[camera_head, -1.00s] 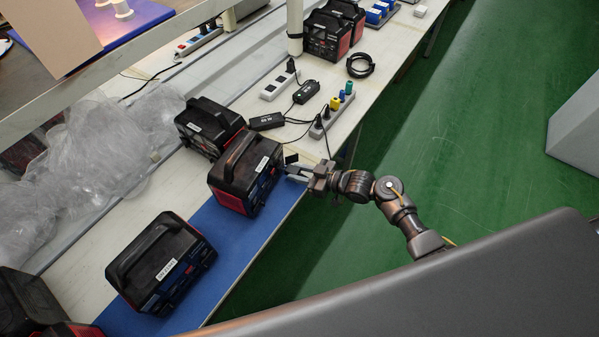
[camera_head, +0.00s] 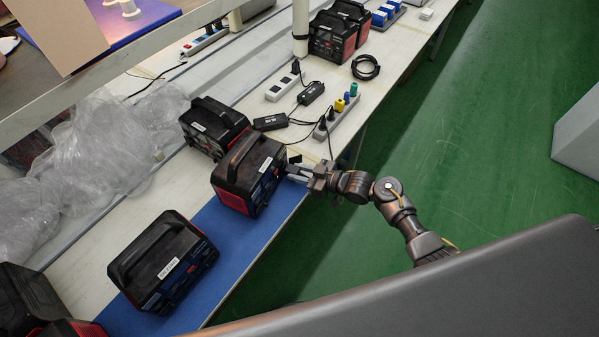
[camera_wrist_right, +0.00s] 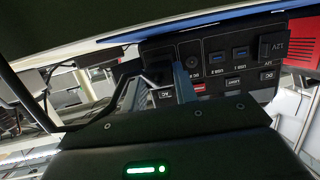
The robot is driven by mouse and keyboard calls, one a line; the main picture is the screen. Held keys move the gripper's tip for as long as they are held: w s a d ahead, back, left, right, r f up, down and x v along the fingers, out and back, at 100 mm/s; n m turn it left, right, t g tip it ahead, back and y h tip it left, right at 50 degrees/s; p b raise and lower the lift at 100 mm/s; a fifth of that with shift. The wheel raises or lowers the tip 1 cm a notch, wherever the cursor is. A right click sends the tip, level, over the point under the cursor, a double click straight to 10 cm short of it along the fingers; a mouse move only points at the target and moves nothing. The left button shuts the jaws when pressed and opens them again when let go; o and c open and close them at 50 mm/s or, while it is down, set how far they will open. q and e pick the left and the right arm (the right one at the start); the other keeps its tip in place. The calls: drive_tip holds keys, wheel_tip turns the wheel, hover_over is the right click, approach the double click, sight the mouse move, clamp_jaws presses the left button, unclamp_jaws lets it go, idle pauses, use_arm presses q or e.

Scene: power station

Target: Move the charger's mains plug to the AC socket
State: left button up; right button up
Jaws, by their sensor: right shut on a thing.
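My right gripper (camera_head: 295,173) is shut on the charger's black mains plug, at the front of a black and red power station (camera_head: 246,172) on the blue mat. In the right wrist view, the plug (camera_wrist_right: 156,74) is between the metal fingers (camera_wrist_right: 155,92), against or very near the panel by the "AC" label (camera_wrist_right: 165,94). The AC socket is hidden behind the plug, so I cannot tell whether it is inserted. Two black charger bricks (camera_head: 271,122) (camera_head: 311,93) lie on the table. My left gripper is not in view.
A power strip (camera_head: 347,115) with coloured plugs stands near the table edge, and a white strip (camera_head: 280,88) lies behind it. Other power stations (camera_head: 165,262) (camera_head: 213,127) stand close by. Plastic wrap (camera_head: 95,150) lies left.

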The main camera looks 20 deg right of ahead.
drive_tip(key=shift+w+a, duration=0.15)
drive_tip(key=shift+a, duration=0.05)
drive_tip(key=o, duration=1.2)
drive_tip(key=shift+c, duration=0.2)
drive_tip(key=shift+d, duration=0.1)
drive_tip(key=b+v, duration=0.1)
drive_tip(key=v, duration=0.9)
drive_tip(key=shift+s+d, duration=0.2)
drive_tip(key=shift+s, duration=0.1)
